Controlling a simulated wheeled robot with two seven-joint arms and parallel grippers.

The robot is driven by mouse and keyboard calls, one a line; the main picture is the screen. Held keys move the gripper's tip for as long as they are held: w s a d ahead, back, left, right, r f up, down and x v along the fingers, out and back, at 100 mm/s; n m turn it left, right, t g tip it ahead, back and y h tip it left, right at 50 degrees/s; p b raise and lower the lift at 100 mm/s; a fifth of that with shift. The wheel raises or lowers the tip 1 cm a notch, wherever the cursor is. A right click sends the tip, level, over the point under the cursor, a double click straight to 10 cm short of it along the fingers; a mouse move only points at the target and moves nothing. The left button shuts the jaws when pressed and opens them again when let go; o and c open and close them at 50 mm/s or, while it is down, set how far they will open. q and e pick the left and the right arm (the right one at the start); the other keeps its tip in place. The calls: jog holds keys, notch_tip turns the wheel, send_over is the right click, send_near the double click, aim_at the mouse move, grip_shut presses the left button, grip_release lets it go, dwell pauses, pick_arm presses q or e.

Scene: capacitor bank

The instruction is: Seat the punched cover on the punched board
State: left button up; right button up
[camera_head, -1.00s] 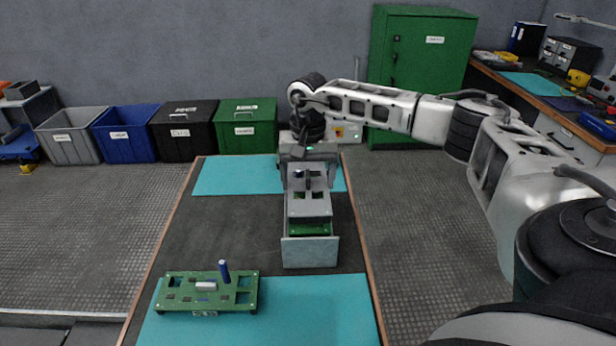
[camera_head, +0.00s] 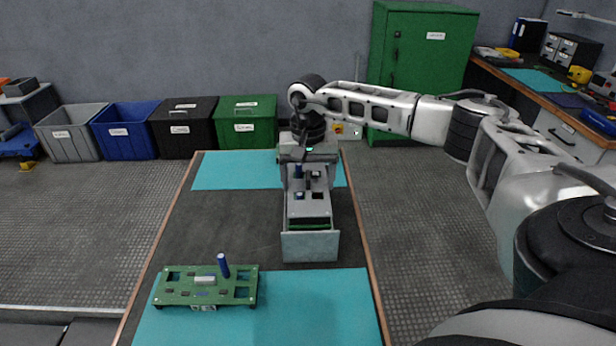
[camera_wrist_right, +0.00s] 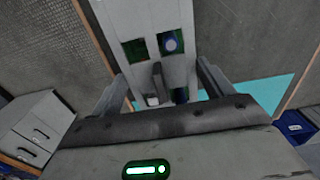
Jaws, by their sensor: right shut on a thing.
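The punched cover (camera_head: 308,208) is a light grey plate with square openings, lying roughly level over a grey open holder. My right gripper (camera_head: 308,176) is shut on a small upright tab in the cover's middle. In the right wrist view the fingers (camera_wrist_right: 157,82) are around this dark grey tab. A green strip, apparently the punched board (camera_head: 310,227), shows under the cover's near edge. Most of it is hidden, and I cannot tell whether the cover touches it. My left gripper is out of view.
The holder's pale front wall (camera_head: 310,246) stands at the near end. The dark table middle (camera_head: 230,210) is clear. Bins stand behind.

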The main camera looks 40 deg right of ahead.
jog(key=shift+f, duration=0.2)
dwell(0.6)
jog(key=o, duration=1.1)
jog(key=shift+c, duration=0.2)
notch_tip(320, 180, up, 16)
